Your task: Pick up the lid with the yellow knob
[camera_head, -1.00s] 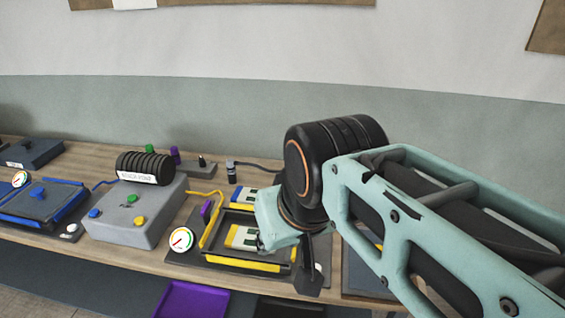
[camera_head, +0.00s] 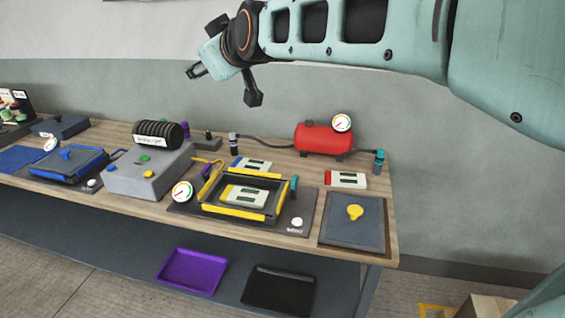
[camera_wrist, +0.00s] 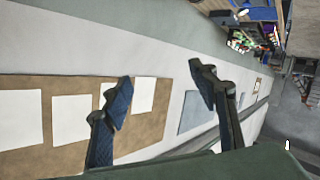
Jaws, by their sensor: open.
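The lid (camera_head: 340,231) is a flat dark grey plate with a yellow knob (camera_head: 355,212) on top. It lies at the right end of the wooden table in the head view. My gripper (camera_head: 222,84) is raised high above the back of the table, up and left of the lid, well apart from it. In the wrist view my gripper (camera_wrist: 160,90) has its two fingers spread with nothing between them, facing the wall. The lid is not in the wrist view.
Left of the lid is a mould frame (camera_head: 232,213) with yellow bars. A red tank (camera_head: 318,139) with a gauge stands behind. A grey button box (camera_head: 148,176) is further left. Purple (camera_head: 192,270) and black (camera_head: 279,288) trays lie below.

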